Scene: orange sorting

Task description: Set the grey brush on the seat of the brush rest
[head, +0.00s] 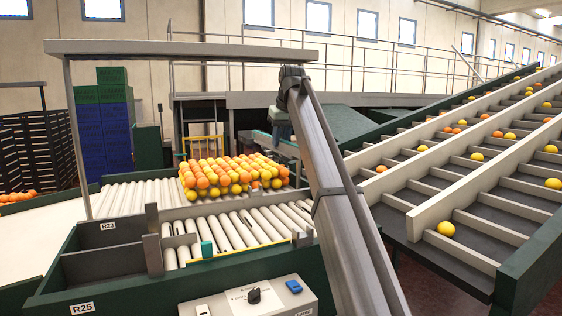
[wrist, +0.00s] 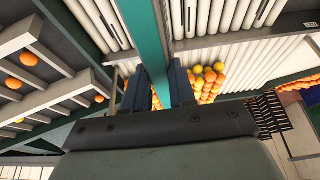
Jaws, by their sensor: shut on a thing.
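In the head view my gripper (head: 282,128) is raised beyond the control box, near the right end of the orange pile. In the wrist view my gripper (wrist: 158,92) has its two blue-grey fingers apart, with a teal bar (wrist: 146,40) filling the gap between them. I cannot tell whether this bar is part of the grey brush, which is not clearly seen elsewhere. A grey bracket with upright posts (head: 153,254) stands at the front left of the roller bed; it may be the brush rest. Its seat is not clearly visible, and nothing is seen lying on it.
Piled oranges and yellow fruit (head: 225,176) lie on white rollers (head: 130,197). A control box (head: 250,299) with a black knob stands in front. A small teal block (head: 207,248) sits at the bed's front edge. Sloping conveyors (head: 478,207) with scattered fruit fill the right.

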